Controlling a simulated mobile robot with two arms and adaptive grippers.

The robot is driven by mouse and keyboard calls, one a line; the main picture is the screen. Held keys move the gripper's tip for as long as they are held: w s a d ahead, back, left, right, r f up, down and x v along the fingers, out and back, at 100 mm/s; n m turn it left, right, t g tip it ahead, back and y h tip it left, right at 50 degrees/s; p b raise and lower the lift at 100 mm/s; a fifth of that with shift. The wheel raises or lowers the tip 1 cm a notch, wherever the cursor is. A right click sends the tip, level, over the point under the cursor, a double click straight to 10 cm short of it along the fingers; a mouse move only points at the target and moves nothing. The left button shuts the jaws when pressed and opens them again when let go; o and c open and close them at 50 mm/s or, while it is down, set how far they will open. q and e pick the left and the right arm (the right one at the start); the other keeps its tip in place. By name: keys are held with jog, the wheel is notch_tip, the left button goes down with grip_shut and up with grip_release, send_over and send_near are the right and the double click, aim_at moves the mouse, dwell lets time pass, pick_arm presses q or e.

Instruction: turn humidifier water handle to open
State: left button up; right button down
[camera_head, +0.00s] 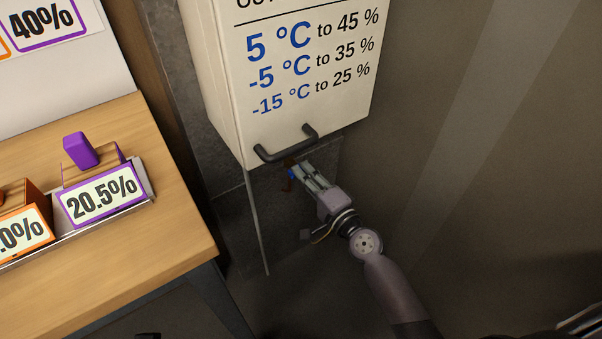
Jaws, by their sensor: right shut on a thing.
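The humidifier is a white box (235,95) with large printed temperatures and percentages. A black bar handle (270,155) is on its lower front edge. Just below the box, a small water handle (290,184) shows as a sliver of blue, with some reddish brown by it. My right gripper (297,173) reaches up from the lower right to just under the box. It is shut on the water handle, and its fingers hide most of it. How far the handle is turned cannot be told. My left gripper is not in view.
A wooden table (110,285) stands at the left, with a rack of wooden blocks labelled with percentages, one topped by a purple knob (80,150). A thin grey pipe (256,225) runs down below the box. The brown wall at right is bare.

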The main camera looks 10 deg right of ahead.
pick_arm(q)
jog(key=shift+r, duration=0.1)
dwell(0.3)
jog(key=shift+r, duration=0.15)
pick_arm(e)
jog(key=n, duration=0.4)
jog(key=shift+n, duration=0.3)
